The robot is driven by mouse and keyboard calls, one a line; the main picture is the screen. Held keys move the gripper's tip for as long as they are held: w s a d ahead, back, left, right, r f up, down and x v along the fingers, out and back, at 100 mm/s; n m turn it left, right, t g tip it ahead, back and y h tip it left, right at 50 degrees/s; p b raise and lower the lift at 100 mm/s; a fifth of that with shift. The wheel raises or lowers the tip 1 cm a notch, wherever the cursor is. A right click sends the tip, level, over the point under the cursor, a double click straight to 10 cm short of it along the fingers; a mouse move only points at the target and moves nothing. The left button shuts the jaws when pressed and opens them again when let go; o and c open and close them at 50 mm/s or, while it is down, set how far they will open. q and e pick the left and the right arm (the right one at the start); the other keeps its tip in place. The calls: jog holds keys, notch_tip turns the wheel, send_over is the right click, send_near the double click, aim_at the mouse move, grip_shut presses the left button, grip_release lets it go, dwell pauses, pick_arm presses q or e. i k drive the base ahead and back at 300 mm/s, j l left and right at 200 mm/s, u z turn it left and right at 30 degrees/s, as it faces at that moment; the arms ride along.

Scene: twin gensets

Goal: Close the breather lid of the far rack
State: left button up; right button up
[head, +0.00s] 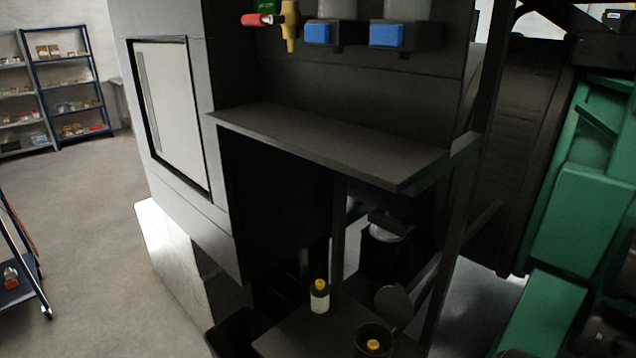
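A dark round lid (393,303) stands tilted up at the rim of a dark open cup (370,343) low in the black rack (300,140). A yellow-topped piece shows inside the cup. This may be a breather with its lid open; I cannot tell for sure, nor whether this is the far rack. Farther back under the shelf, a dark cylinder (385,247) has a pale band and a dark flap-like top; its state is too dark to tell. Neither of my grippers is in view.
A white bottle with a yellow cap (319,296) stands on the low dark platform. A black shelf (330,140) juts out above. A red-handled valve (258,19) and blue blocks (317,33) are higher up. Green machinery (580,220) fills the right. Open floor (90,200) lies left.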

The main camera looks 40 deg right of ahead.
aim_at(392, 305)
jog(key=z, duration=1.7)
